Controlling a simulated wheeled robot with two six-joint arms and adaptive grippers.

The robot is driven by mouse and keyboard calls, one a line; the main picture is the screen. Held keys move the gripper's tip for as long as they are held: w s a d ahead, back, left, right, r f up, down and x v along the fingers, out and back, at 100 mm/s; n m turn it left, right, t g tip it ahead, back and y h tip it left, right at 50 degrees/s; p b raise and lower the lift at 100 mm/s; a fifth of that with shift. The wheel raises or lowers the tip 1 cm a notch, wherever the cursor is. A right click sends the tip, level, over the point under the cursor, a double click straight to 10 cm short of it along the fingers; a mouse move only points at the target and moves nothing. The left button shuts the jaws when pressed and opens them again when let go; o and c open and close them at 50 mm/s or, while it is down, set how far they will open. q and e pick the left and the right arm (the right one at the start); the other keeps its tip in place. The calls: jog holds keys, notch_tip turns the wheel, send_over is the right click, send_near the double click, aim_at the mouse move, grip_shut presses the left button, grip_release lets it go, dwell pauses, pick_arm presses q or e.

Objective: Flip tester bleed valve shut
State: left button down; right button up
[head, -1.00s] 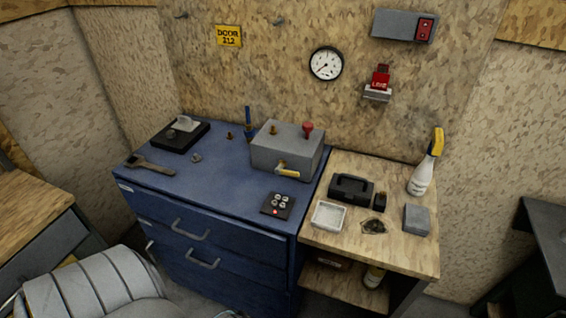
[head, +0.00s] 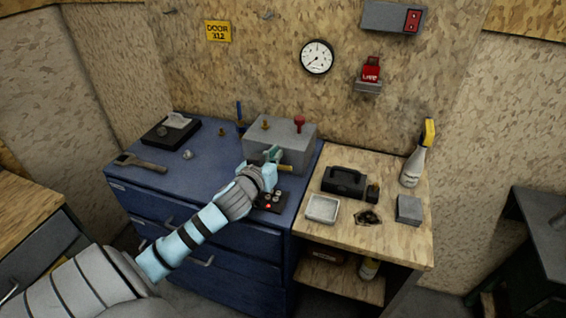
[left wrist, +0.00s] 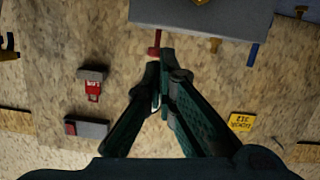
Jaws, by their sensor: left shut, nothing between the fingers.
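The tester is a grey box (head: 293,143) at the back right of the blue cabinet, with a red knob (head: 299,122) and a brass fitting on top. Its bleed valve has a yellow lever (head: 286,168) on the front face, pointing right; the gripper hides its left part. My left gripper (head: 272,153) is shut and empty just in front of the box, by the lever. I cannot tell whether it touches. In the left wrist view, the closed fingertips (left wrist: 162,57) lie below the box (left wrist: 190,22) and near the red knob (left wrist: 154,43). My right gripper is out of view.
The blue cabinet top (head: 210,170) has a wrench (head: 140,163) and a black scale (head: 170,132) at left. A small black panel (head: 272,201) with a red light sits below the gripper. The wooden bench at right holds a black case (head: 344,181), a white tray (head: 322,208) and a spray bottle (head: 415,160).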

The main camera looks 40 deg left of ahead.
pick_arm(q)
jog(key=w+f, duration=0.4)
jog(key=f, duration=0.1)
jog(key=shift+w+a+f+b, duration=0.15)
jog(key=shift+a+b, duration=0.2)
jog(key=shift+b, duration=0.1)
jog(key=shift+w+f, duration=0.1)
jog(key=shift+f, duration=0.35)
jog(key=shift+d+f+m+y, duration=0.25)
jog(key=shift+f+m+y, duration=0.1)
jog(key=shift+m, duration=0.25)
jog(key=shift+d, duration=0.1)
